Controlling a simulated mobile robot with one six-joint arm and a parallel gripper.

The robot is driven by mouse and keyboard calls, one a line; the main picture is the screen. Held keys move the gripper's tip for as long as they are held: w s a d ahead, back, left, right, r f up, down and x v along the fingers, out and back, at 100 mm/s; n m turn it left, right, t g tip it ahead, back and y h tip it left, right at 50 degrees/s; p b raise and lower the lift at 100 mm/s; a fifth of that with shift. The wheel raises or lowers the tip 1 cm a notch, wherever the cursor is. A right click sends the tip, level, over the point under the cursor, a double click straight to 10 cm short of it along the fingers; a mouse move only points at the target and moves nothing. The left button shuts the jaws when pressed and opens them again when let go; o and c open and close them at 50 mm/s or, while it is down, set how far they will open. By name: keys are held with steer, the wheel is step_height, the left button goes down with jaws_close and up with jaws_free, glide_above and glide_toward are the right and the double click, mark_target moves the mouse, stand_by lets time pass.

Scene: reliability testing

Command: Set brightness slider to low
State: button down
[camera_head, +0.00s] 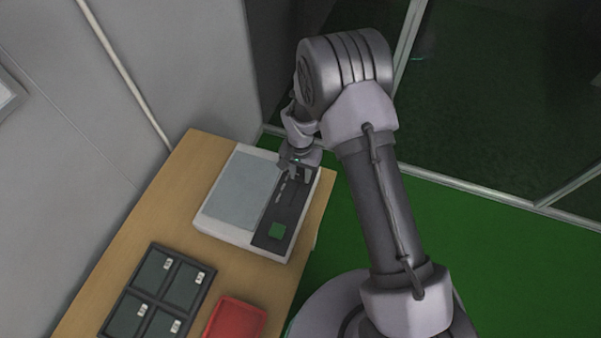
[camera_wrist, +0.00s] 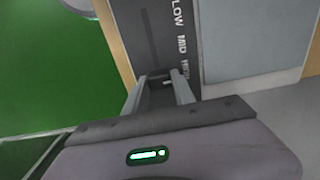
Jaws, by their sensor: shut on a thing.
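The brightness slider is on the dark control strip (camera_head: 283,207) of a white device (camera_head: 221,232) on the wooden table. In the wrist view the strip (camera_wrist: 150,30) carries the labels LOW, MID and HIGH, with HIGH nearest my gripper. My gripper (camera_wrist: 158,77) is down at the strip, its two fingers shut around the small dark slider knob (camera_wrist: 157,83) beside the HIGH label. The knob is partly hidden between the fingers. In the head view my gripper (camera_head: 298,170) is at the far end of the strip, and the knob cannot be made out there.
A dark compartment tray (camera_head: 150,290) and a red tray (camera_head: 236,318) sit nearer on the table (camera_head: 190,185). A wall stands at left.

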mark_target(291, 203)
steer(key=s+a, duration=0.1)
steer(key=s, duration=0.1)
steer(key=s+b, duration=0.1)
steer(key=s, duration=0.2)
steer(key=s+a, duration=0.1)
steer(key=s, duration=0.1)
steer(key=shift+s+a, duration=0.35)
steer(key=shift+s, duration=0.05)
steer(key=c, duration=1.3)
jaws_free()
steer(key=shift+o, duration=1.3)
steer(key=shift+s+a, duration=0.15)
